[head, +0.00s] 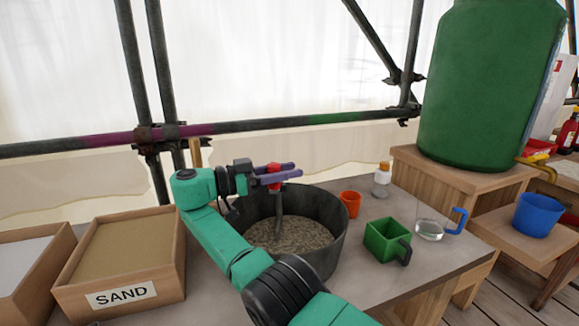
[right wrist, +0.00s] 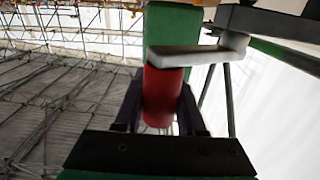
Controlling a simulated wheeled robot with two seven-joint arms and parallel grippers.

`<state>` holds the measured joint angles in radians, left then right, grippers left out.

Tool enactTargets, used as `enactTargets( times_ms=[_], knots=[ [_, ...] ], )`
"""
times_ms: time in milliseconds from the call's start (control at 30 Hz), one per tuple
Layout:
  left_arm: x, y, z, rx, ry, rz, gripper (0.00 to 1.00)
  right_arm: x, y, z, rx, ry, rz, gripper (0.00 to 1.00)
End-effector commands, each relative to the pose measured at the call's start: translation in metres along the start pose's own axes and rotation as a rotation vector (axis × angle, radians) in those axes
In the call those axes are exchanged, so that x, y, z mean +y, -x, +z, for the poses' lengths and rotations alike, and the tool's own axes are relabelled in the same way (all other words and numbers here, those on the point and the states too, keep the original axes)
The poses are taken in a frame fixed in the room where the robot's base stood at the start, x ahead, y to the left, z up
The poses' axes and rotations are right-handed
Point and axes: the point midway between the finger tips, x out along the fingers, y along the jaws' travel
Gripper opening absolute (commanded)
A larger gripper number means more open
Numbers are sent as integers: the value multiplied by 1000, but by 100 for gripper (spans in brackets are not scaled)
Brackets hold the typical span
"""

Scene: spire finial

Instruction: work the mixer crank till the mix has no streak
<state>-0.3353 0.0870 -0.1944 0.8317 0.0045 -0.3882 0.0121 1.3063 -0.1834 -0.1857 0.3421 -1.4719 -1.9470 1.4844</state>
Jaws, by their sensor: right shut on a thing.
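The mixing tub (head: 337,240) is a dark grey round bucket on the bench. The mix (head: 300,236) in it is grey-brown and mottled with lighter and darker flecks; I cannot tell clear streaks at this size. A grey mixer shaft (head: 279,205) stands down into the mix. My right gripper (head: 276,175) is above the tub, shut on the red crank handle (head: 273,184). In the right wrist view the red handle (right wrist: 160,95) sits between the dark fingers, beside the grey crank arm (right wrist: 195,56). My left gripper is not in view.
A SAND box (head: 125,255) stands left of the tub. Right of it are an orange cup (head: 350,203), green scoop (head: 385,240), clear measuring jug (head: 430,230) and orange-capped bottle (head: 382,180). A green tank (head: 490,85) and blue bucket (head: 538,214) stand farther right. Scaffold pipes run behind.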

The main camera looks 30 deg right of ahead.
Motion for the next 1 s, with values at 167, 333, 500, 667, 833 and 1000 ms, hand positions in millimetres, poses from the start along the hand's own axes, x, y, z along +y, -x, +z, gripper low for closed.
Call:
enactTargets(
  times_ms=[167, 333, 500, 667, 833, 1000],
  knots=[
    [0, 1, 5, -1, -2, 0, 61, 2, 3, -2, 0, -2, 23, 0],
    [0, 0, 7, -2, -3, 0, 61, 3, 4, -1, -2, -2, 33, 0],
    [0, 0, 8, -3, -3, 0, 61, 3, 4, -1, -3, -2, 33, 0],
    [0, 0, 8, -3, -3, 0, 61, 3, 4, -1, -3, -2, 33, 0],
    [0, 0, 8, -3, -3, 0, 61, 3, 4, 0, -3, -1, 33, 69],
    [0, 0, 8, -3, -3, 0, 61, 3, 4, 0, -2, 0, 34, 69]
  ],
)
